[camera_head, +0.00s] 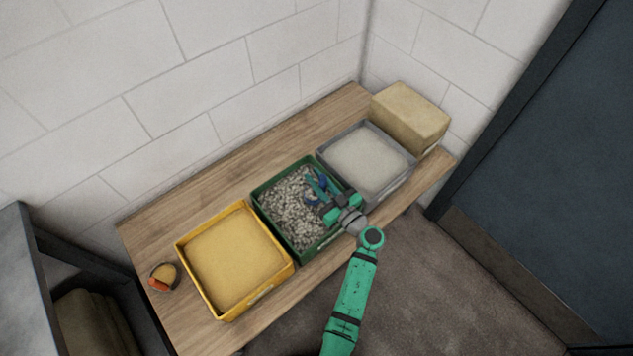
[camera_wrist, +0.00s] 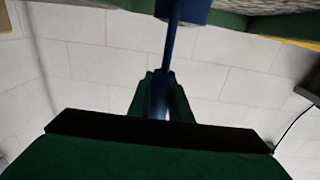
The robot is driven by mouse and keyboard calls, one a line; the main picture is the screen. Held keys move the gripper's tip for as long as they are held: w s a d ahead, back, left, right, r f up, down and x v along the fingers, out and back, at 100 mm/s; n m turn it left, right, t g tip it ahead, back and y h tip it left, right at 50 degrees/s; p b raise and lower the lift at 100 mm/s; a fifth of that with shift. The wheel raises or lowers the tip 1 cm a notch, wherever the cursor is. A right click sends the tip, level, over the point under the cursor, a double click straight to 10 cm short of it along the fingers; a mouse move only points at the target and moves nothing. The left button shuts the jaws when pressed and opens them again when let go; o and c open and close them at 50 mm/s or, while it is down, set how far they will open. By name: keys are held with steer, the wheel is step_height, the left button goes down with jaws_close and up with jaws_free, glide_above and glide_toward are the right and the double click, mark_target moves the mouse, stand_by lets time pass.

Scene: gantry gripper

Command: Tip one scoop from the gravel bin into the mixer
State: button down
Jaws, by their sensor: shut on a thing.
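My gripper (camera_head: 328,204) is over the right part of the green gravel bin (camera_head: 258,198). It is shut on a blue scoop (camera_head: 320,181), of which only small parts show in the head view. In the wrist view the fingers (camera_wrist: 160,98) close on the scoop's blue handle (camera_wrist: 174,45), which runs up to a blue part at the top edge. Grey gravel (camera_head: 291,208) fills much of the bin. I cannot tell whether the scoop touches the gravel or holds any. I do not see a mixer that I can make out.
A yellow bin (camera_head: 188,266) of sand stands left of the gravel bin, and a grey bin (camera_head: 408,178) of pale material stands right. A tan block (camera_head: 410,115) is at the table's right end. A small orange-and-tan thing (camera_head: 162,277) lies at the left. The back strip of table (camera_head: 215,190) is clear.

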step_height(320, 180, up, 10)
steer(key=s+a, duration=0.2)
steer(key=shift+a+r, duration=0.25)
steer(key=shift+a, duration=0.15)
stand_by(0.6)
stand_by(0.6)
